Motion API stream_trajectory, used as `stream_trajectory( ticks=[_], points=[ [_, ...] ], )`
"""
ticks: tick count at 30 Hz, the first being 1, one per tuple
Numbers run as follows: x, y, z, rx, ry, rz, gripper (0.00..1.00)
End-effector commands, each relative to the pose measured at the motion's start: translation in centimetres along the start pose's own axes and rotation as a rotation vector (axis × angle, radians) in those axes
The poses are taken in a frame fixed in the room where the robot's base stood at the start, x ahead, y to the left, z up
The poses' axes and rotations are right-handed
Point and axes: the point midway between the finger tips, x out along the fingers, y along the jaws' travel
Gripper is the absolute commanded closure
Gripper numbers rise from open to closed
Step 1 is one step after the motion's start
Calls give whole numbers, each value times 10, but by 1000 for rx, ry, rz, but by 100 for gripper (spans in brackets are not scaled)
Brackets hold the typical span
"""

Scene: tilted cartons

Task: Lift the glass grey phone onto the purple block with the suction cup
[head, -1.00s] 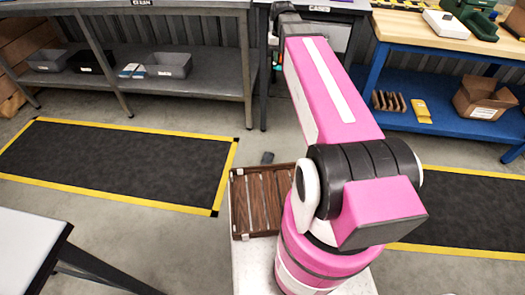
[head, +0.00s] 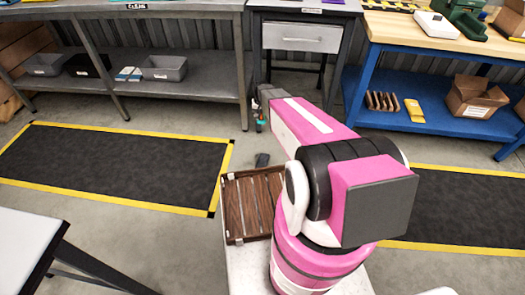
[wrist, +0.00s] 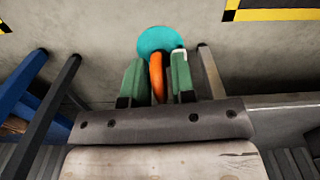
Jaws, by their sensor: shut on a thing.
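The suction cup shows in the wrist view as a teal disc (wrist: 165,41) with an orange handle (wrist: 157,78). My gripper (wrist: 157,75) has its green fingers shut on the orange handle, and the disc sticks out beyond the fingertips. In the head view the suction cup (head: 261,119) is a small teal and orange spot at the end of my pink arm, in front of the grey drawer desk. The cup is over the floor, apart from any table top. I cannot make out the glass grey phone or the purple block in either view.
A grey drawer desk (head: 300,38) stands behind my arm. A metal shelf bench (head: 205,90) with bins is at left, a blue workbench (head: 440,120) at right. A white table (head: 25,240) is near left. A slatted wooden tray (head: 232,215) lies beside my arm.

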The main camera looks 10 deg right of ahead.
Motion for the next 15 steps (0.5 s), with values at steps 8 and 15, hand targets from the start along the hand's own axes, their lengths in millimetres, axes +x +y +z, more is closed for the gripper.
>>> stream_trajectory(
  ticks=[8,15],
  points=[
    [132,2,7,50,-5,1,100],
    [217,6,26,84,-3,0,100]
  ],
)
